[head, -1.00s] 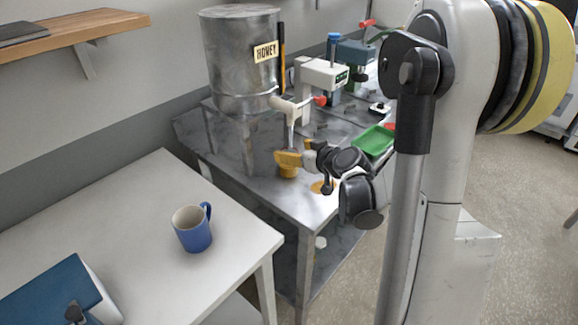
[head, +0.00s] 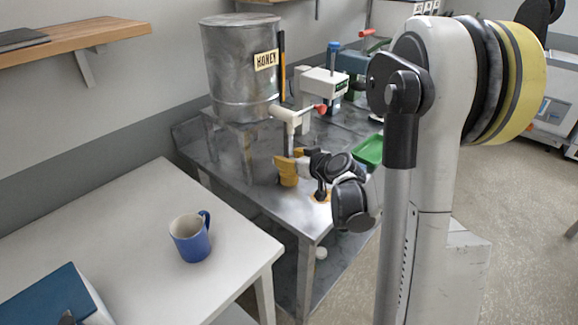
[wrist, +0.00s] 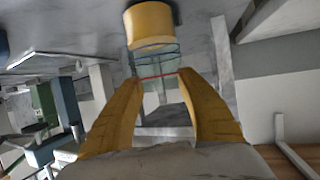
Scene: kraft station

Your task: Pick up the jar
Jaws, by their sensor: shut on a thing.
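My gripper (wrist: 160,76) points away from the wrist camera, its two yellow fingers closed on the jar. The jar (wrist: 150,28) shows in the wrist view as a yellow cylinder just past the fingertips, with a clear part between them. In the head view my gripper (head: 287,162) is beside the jar (head: 288,179), which shows as a small yellow shape low at the fingertips. It is below the spout of the honey tank, over the near part of the metal table. I cannot tell whether the jar touches the table.
The metal honey tank (head: 240,75) stands on a block, with its white tap (head: 290,116) and red handle just above my gripper. A green tray (head: 369,150) lies farther back. A blue mug (head: 190,238) stands on the white table (head: 130,220) at the left.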

